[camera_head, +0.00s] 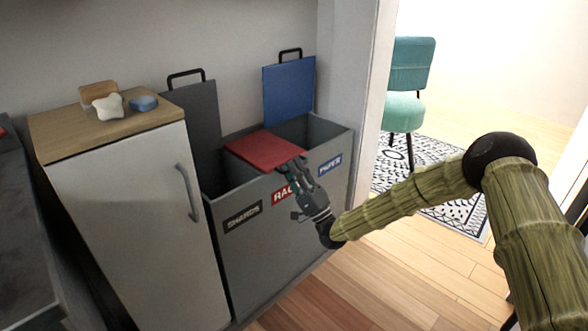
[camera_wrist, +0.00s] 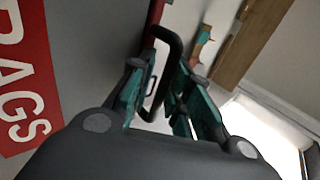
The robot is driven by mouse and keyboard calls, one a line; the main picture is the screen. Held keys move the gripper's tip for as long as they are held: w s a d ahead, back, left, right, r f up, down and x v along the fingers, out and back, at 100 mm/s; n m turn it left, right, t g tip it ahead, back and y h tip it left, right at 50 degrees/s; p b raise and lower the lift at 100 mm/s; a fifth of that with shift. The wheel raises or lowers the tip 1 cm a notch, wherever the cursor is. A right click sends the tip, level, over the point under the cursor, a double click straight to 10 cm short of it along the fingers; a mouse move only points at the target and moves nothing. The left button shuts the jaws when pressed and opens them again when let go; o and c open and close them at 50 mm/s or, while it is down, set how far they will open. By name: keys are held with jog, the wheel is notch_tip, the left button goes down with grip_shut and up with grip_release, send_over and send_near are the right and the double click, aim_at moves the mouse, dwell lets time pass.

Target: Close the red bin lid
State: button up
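The red lid (camera_head: 265,145) lies flat or nearly flat over the middle compartment of the grey bin (camera_head: 262,253), above the "RAGS" label (camera_head: 283,194). Whether its front edge touches the rim is hard to tell. My gripper (camera_head: 292,170) is at the lid's front edge. In the wrist view my gripper (camera_wrist: 162,75) has its fingers apart, with the black handle (camera_wrist: 173,60) between or just beyond them. A strip of the red lid (camera_wrist: 155,14) shows behind the handle. The fingers hide the handle in the head view.
The dark grey lid (camera_head: 200,115) and blue lid (camera_head: 290,92) stand upright over open compartments on either side. A white cabinet (camera_head: 125,210) with small items on top stands left. A wall edge (camera_head: 360,80) and teal chair (camera_head: 405,105) are right. Wooden floor (camera_head: 330,292) is clear.

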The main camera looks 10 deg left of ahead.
jog(key=shift+d+r, duration=0.1)
jog(key=v, duration=1.2)
dwell(0.4)
